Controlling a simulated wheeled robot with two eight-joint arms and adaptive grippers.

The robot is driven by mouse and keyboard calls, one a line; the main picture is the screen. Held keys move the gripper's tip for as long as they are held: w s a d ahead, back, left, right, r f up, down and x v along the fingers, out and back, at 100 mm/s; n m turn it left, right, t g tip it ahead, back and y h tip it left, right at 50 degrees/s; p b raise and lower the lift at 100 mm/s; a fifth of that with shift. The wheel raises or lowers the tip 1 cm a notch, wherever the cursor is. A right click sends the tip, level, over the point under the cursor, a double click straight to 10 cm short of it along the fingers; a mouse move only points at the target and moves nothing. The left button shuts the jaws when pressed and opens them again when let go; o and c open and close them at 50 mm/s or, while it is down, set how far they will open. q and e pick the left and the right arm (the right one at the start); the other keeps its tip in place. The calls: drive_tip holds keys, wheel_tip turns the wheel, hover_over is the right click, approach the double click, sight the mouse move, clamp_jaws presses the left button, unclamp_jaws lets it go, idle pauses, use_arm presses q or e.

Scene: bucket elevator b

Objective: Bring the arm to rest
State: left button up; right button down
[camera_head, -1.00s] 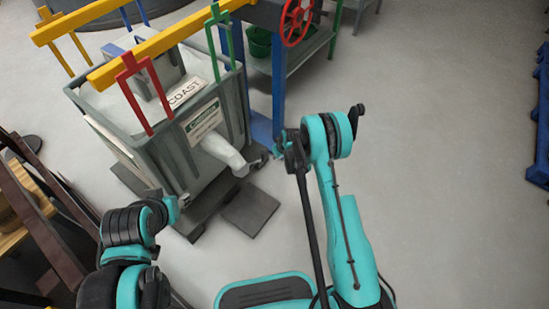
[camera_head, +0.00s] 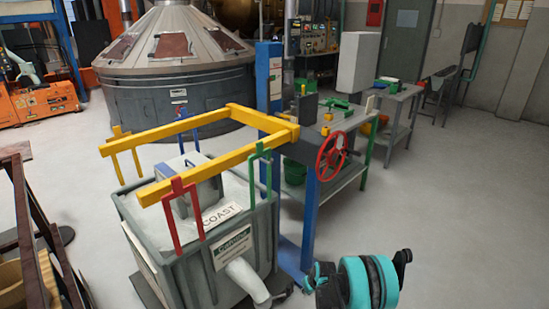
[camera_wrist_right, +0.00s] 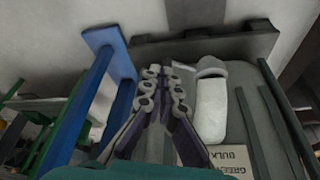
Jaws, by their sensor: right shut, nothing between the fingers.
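My right arm's teal and black wrist shows at the bottom right of the head view, with the right gripper (camera_head: 318,279) partly seen at its left side. In the right wrist view the two fingers of the right gripper (camera_wrist_right: 162,88) lie close together, shut and empty. They are in front of the grey bin (camera_wrist_right: 240,80) and its white spout (camera_wrist_right: 211,105), with no clear contact. My left gripper is out of view.
The grey bin (camera_head: 262,227) with a yellow frame (camera_head: 240,155) and white spout (camera_head: 246,281) stands left of the right wrist. Open floor (camera_head: 450,200) lies to the right.

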drive_tip(key=s+r+m+t, duration=0.1)
drive_tip(key=s+r, duration=0.4)
drive_tip(key=r, duration=0.8)
drive_tip(key=s+r+m, duration=0.1)
drive_tip(key=s+r, duration=0.3)
drive_tip(key=r, duration=0.9)
drive_tip(key=s+d+r+m+t, duration=0.1)
drive_tip(key=s+r, duration=0.2)
drive_tip(key=s, duration=0.8)
drive_tip(key=s+d+r+m+t+h, duration=0.1)
drive_tip(key=s+r, duration=0.3)
drive_tip(key=s, duration=0.8)
drive_tip(key=shift+r+h, duration=0.2)
drive_tip(key=shift+h, duration=0.1)
